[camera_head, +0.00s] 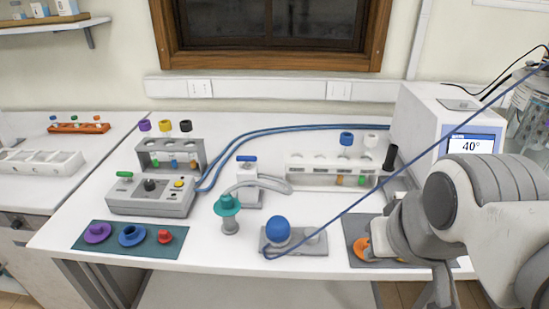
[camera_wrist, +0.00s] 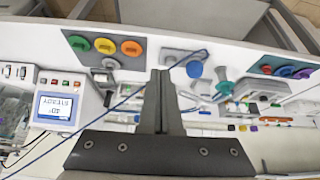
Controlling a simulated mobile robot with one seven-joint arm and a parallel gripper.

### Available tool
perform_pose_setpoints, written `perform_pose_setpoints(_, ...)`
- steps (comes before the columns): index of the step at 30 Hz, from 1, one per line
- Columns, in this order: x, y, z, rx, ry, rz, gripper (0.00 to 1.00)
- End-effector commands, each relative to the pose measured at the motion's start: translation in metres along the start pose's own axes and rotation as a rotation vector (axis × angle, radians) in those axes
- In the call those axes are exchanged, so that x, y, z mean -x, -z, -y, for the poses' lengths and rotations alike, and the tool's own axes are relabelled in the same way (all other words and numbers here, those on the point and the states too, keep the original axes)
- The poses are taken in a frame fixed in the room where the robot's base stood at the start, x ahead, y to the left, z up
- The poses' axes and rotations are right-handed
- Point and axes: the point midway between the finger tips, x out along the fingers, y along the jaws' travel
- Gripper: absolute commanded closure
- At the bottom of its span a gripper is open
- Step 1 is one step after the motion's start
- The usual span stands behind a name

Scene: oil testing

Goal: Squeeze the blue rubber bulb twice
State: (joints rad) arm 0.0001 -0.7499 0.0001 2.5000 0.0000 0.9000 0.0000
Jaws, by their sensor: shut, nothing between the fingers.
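The blue rubber bulb (camera_head: 278,229) sits upright on a small grey base (camera_head: 312,243) near the front of the white table. A thin blue line runs from this base up to the right. In the wrist view the bulb (camera_wrist: 194,69) shows just right of the fingertips. My gripper (camera_wrist: 160,74) is shut and empty, apart from the bulb. In the head view my arm fills the lower right, to the right of the bulb, and the fingers cannot be made out clearly there.
A teal-topped stand (camera_head: 229,215) is left of the bulb. A grey control box (camera_head: 150,197) and a dark mat (camera_head: 112,246) with coloured discs lie further left. A white rack (camera_head: 330,170) stands behind. A white machine reading 40° (camera_head: 425,110) stands at the right.

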Motion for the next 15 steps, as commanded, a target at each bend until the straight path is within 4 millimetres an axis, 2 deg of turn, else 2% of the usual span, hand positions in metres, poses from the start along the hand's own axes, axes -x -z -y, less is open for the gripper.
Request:
perform_pose_setpoints(10,0.0,0.001,-0.001,0.003,-0.002,0.001,1.0)
perform_pose_setpoints(15,-0.002,0.022,-0.008,0.055,-0.046,0.011,1.0)
